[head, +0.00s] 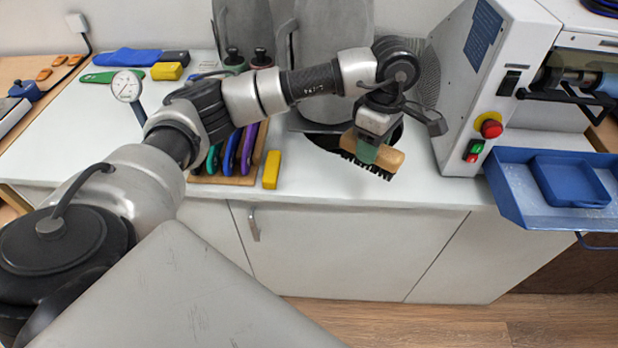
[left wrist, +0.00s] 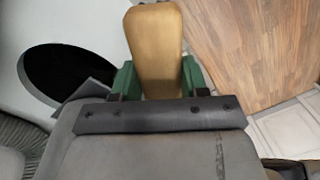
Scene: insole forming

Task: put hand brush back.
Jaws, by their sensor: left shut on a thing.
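The hand brush (head: 385,157) has a tan wooden back and dark bristles that point down. My left gripper (head: 367,153) is shut on it and holds it near the front edge of the white counter. In the left wrist view the brush's wooden back (left wrist: 156,45) sits between the two green fingers of the left gripper (left wrist: 156,80). The gripper hides part of the brush in the head view. A dark round opening in the counter (left wrist: 70,75) lies beside the brush in the left wrist view. My right gripper is not in view.
A white machine (head: 465,90) with red and green buttons stands right of the brush, with a blue tray (head: 508,190) on its front. A wooden rack with coloured tools (head: 238,180) and a yellow block (head: 271,170) stand to the left. Grey panels rise behind.

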